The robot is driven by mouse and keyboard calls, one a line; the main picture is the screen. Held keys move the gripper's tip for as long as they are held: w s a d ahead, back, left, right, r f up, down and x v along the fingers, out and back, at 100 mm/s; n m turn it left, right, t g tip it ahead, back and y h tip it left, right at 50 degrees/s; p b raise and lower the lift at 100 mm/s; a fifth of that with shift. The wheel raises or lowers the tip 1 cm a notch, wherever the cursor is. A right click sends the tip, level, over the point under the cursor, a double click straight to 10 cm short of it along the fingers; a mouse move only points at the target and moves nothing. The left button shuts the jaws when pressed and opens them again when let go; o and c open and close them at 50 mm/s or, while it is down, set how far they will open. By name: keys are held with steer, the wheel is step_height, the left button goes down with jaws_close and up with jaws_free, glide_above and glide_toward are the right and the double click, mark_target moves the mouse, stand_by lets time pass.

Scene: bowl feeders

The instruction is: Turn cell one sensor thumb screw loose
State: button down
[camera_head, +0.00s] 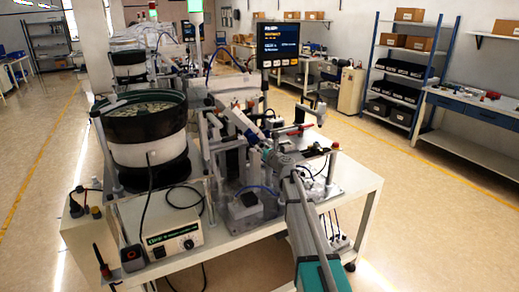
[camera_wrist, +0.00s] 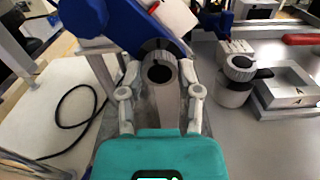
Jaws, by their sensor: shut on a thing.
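My gripper shows from behind in the wrist view (camera_wrist: 160,78), its two grey fingers closed in on either side of a round, dark-faced knob (camera_wrist: 159,72). The knob looks like the sensor thumb screw, on a grey upright post just below a blue slanted sensor body (camera_wrist: 130,25). The exact finger contact is hard to make out. In the head view my gripper (camera_head: 268,154) reaches in from the lower right to the fixture on the bench. The white and blue sensor body (camera_head: 243,122) slants just above it. The screw is too small to tell there.
A black bowl feeder (camera_head: 147,125) stands left of the fixture, with a controller box (camera_head: 173,238) in front. A round grey clamp (camera_wrist: 236,80) and a square grey block (camera_wrist: 288,90) stand to the right in the wrist view. A screen (camera_head: 278,45) rises behind. Cables lie left.

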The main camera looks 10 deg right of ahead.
steer(key=n, duration=0.4)
steer(key=shift+s, duration=0.1)
steer(key=n, duration=0.3)
steer(key=shift+n, duration=0.4)
steer(key=n, duration=0.7)
steer(key=shift+s, duration=0.1)
steer(key=shift+c, duration=1.7)
jaws_free()
steer(key=shift+a+r, duration=0.1)
steer(key=shift+o, duration=0.2)
steer(key=shift+d, duration=0.2)
